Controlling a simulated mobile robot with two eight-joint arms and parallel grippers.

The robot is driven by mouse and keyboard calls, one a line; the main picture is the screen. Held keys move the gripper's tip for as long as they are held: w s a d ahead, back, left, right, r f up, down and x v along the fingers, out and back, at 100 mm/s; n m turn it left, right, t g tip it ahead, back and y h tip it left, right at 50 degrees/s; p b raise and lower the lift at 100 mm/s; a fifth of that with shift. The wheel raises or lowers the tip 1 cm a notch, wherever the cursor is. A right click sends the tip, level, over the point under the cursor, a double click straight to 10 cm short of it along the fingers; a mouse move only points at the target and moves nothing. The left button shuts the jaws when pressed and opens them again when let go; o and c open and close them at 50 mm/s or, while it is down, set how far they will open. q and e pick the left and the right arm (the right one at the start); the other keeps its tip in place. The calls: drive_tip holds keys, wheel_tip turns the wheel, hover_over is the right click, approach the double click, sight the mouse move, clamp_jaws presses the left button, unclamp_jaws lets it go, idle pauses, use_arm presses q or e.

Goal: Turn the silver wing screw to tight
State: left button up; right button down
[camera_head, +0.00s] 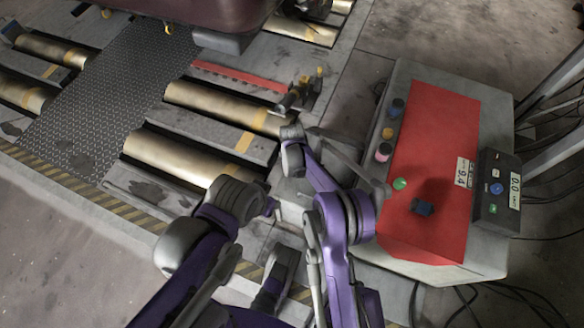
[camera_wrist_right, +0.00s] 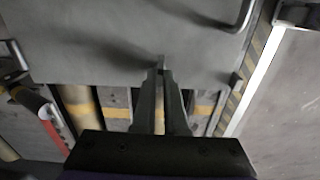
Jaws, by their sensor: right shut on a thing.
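In the right wrist view my right gripper (camera_wrist_right: 160,68) is shut, with its long narrow fingers close together. A small silver piece, which I take to be the wing screw (camera_wrist_right: 161,60), shows at the fingertips, and the fingers hide most of it. It is at the grey metal cover (camera_wrist_right: 100,40), near the cover's edge beside the rollers. The screw's angle cannot be read. In the head view my purple and grey arm links crowd this area, and I cannot make out the screw there. My left gripper cannot be picked out among the links.
A cabinet with a red top (camera_head: 430,150), buttons and a small display box (camera_head: 495,190) stands at the right. Brass-coloured rollers (camera_head: 190,155) lie at the left, beside a striped floor edge (camera_head: 120,205). A bent handle (camera_wrist_right: 240,18) rises from the cover. Cables lie at the lower right.

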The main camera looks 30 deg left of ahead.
drive_tip(key=m+b, duration=0.1)
drive_tip(key=m, duration=0.7)
drive_tip(key=shift+b, duration=0.4)
drive_tip(key=m, duration=0.4)
drive_tip(key=shift+m, duration=0.3)
drive_tip(key=m, duration=0.4)
drive_tip(key=shift+m, duration=0.4)
drive_tip(key=c, duration=1)
unclamp_jaws()
drive_tip(key=shift+o, duration=0.2)
drive_tip(key=shift+r, duration=0.1)
